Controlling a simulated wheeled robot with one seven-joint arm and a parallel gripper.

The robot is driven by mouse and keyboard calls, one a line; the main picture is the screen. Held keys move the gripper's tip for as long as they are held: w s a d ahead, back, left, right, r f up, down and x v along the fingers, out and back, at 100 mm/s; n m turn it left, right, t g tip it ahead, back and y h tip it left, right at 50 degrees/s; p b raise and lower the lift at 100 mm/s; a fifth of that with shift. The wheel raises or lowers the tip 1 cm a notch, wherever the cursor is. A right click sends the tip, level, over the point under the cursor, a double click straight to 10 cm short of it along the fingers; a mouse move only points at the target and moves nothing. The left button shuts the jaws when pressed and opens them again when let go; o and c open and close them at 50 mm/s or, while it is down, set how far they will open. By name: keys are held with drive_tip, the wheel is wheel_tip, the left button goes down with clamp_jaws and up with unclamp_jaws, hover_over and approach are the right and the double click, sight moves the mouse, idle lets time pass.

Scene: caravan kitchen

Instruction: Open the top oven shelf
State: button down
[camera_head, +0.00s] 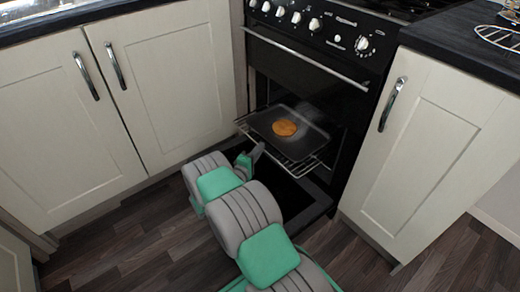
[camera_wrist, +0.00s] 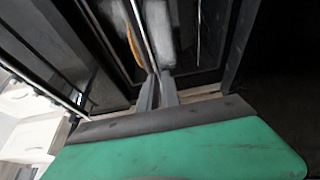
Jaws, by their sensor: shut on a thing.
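The black oven (camera_head: 300,52) stands between cream cabinets. Its lower door (camera_head: 302,207) is folded down. A wire oven shelf (camera_head: 309,167) sticks partly out of the opening, carrying a dark baking tray (camera_head: 300,112) with a round orange-brown item (camera_head: 284,128) on it. My gripper (camera_head: 256,152) is at the front left part of the shelf, seen from behind. In the wrist view my gripper (camera_wrist: 158,82) is closed around a thin metal bar (camera_wrist: 146,35), which appears to be the shelf's front edge. The exact contact is partly hidden.
Cream cabinet doors with metal handles stand left (camera_head: 160,80) and right (camera_head: 440,140) of the oven. Control knobs (camera_head: 296,17) and a handle bar (camera_head: 305,58) cross the oven front above the shelf. Dark wood floor (camera_head: 130,240) lies free to the left.

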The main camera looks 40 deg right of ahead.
drive_tip(key=c, duration=1.6)
unclamp_jaws()
drive_tip(key=shift+o, duration=0.2)
drive_tip(key=shift+a, duration=0.1)
drive_tip(key=v, duration=0.7)
drive_tip(key=shift+s+a, duration=0.2)
drive_tip(key=shift+a, duration=0.05)
